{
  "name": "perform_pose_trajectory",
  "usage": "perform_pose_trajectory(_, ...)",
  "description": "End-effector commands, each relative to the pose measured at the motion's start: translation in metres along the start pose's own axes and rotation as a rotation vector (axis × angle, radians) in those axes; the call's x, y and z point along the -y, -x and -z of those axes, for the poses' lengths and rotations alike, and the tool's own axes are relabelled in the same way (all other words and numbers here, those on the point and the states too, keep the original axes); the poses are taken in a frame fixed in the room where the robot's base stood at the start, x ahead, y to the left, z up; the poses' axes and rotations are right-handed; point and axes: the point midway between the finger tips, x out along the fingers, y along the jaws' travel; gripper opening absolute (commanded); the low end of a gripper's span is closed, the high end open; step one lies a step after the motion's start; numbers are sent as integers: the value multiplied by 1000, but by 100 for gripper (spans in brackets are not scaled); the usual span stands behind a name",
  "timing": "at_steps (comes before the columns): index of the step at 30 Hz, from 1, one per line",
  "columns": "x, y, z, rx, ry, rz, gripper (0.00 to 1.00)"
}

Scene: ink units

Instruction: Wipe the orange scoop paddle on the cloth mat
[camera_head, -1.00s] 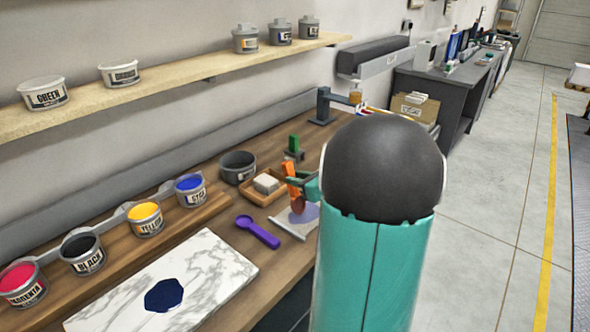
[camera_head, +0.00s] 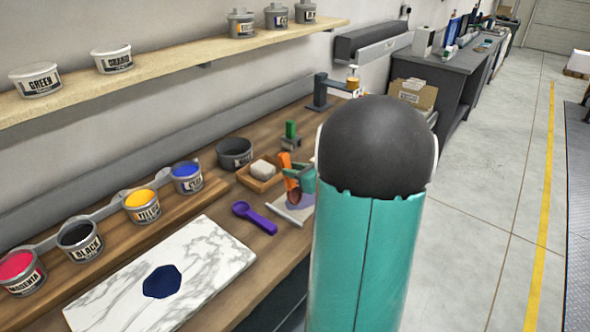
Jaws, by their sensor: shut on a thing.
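The orange scoop paddle (camera_head: 285,160) is upright with its handle at the top, in the middle of the view. Its rounded lower end (camera_head: 294,195) looks dark reddish and is low over the light grey cloth mat (camera_head: 283,210); I cannot tell whether it touches. The mat has a purplish patch on it. My gripper (camera_head: 298,180) is teal and shut on the scoop paddle, partly hidden beside my large black and teal arm links. The right part of the mat is hidden behind my arm.
A purple scoop (camera_head: 254,217) lies left of the mat. A wooden tray with a whitish block (camera_head: 263,168) and a dark round tin (camera_head: 235,153) stand behind. A marble slab (camera_head: 215,262) with a dark blue ink patch (camera_head: 162,281) and several open ink pots are at left.

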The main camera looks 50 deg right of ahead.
Motion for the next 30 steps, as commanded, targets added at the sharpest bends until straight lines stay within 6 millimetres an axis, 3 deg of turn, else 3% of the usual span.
perform_pose_trajectory(22,0,-3,10,0,0,1,0)
perform_pose_trajectory(30,15,-3,9,0,-1,1,0)
